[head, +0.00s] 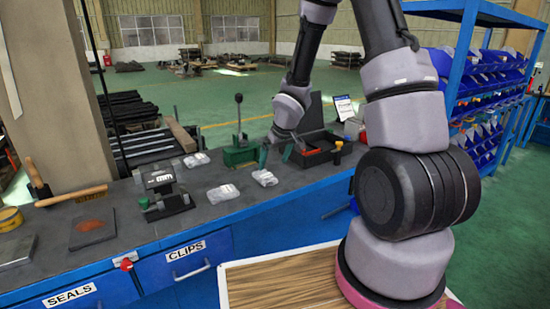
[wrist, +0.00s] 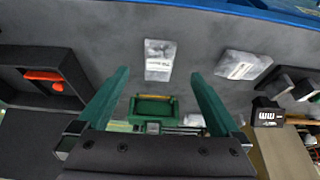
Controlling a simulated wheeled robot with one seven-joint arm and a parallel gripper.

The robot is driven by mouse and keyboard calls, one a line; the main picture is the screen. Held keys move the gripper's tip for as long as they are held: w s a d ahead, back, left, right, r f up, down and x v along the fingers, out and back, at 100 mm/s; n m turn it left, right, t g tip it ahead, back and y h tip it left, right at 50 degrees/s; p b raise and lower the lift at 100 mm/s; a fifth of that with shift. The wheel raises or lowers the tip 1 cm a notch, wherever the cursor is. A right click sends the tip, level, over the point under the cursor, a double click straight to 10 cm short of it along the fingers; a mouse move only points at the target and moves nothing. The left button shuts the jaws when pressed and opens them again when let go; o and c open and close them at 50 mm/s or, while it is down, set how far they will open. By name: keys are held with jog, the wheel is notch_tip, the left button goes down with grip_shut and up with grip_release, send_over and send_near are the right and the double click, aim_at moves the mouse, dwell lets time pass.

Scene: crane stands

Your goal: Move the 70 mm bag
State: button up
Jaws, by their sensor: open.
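Three clear bags with white labels lie flat on the dark bench. One bag (head: 264,177) is beside the toolbox; it also shows in the wrist view (wrist: 159,60), just beyond my fingertips and between their lines. A second bag (head: 223,193) lies to its left, and shows at right in the wrist view (wrist: 243,65). The third bag (head: 196,159) is farther back. The labels are too small to read, so I cannot tell which is 70 mm. My gripper (wrist: 160,77) is open and empty above the bench, its green fingers apart.
An open toolbox (head: 318,155) stands right of the bags. A green lever press (head: 239,152) stands behind them. A device with an "mm" display (head: 160,178) stands left. The bench front is clear near the drawers.

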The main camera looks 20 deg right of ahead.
aim_at(269, 178)
jog(key=x, duration=0.9)
jog(key=shift+f, duration=0.1)
